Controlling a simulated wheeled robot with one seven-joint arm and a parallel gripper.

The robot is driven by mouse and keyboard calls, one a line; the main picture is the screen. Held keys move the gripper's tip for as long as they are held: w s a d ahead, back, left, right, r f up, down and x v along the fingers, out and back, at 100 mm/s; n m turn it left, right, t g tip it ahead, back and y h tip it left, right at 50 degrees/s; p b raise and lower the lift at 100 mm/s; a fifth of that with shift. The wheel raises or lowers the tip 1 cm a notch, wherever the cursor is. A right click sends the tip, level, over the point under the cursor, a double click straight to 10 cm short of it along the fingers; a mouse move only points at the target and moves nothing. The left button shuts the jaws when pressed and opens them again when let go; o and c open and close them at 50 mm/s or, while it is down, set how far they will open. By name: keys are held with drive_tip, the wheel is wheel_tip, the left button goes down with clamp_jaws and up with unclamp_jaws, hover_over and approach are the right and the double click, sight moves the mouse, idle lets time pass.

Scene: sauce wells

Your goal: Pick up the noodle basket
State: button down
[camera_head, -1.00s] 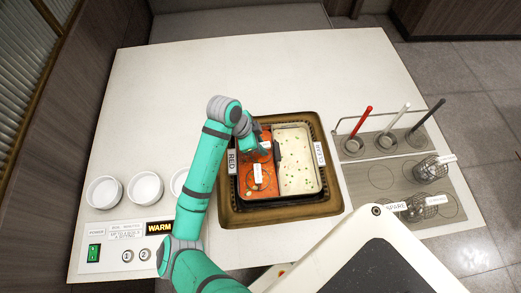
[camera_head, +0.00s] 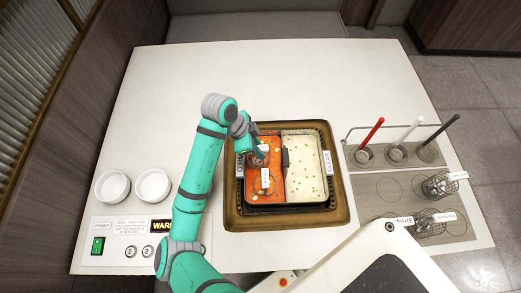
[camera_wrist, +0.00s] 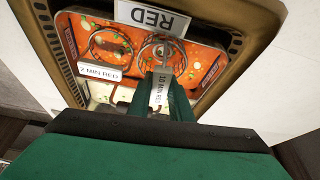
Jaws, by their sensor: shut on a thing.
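The pot has a red broth side (camera_head: 245,193) on the left and a pale broth side (camera_head: 306,172) on the right. In the wrist view two round wire baskets sit in the red broth: one labelled "2 MIN RED" (camera_wrist: 110,45) and one labelled "10 MIN RED" (camera_wrist: 160,52). My gripper (camera_wrist: 168,84) is shut at the "10 MIN RED" basket, whose tag lies against the fingers. In the head view my gripper (camera_head: 257,156) is over the far part of the red side. The exact grip point is hidden by the fingers.
A brown frame (camera_head: 232,213) surrounds the pot. Two white bowls (camera_head: 112,186) are at left by a control panel (camera_head: 120,241). At right stand a rack with red, white and black handles (camera_head: 371,131) and spare wire baskets (camera_head: 438,185). The far counter is clear.

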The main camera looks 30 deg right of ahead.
drive_tip(key=r, duration=1.1)
drive_tip(key=shift+w+a, duration=0.2)
drive_tip(key=shift+w, duration=0.05)
drive_tip(key=shift+s+d+r, duration=0.3)
drive_tip(key=shift+r, duration=0.3)
drive_tip(key=shift+a, duration=0.1)
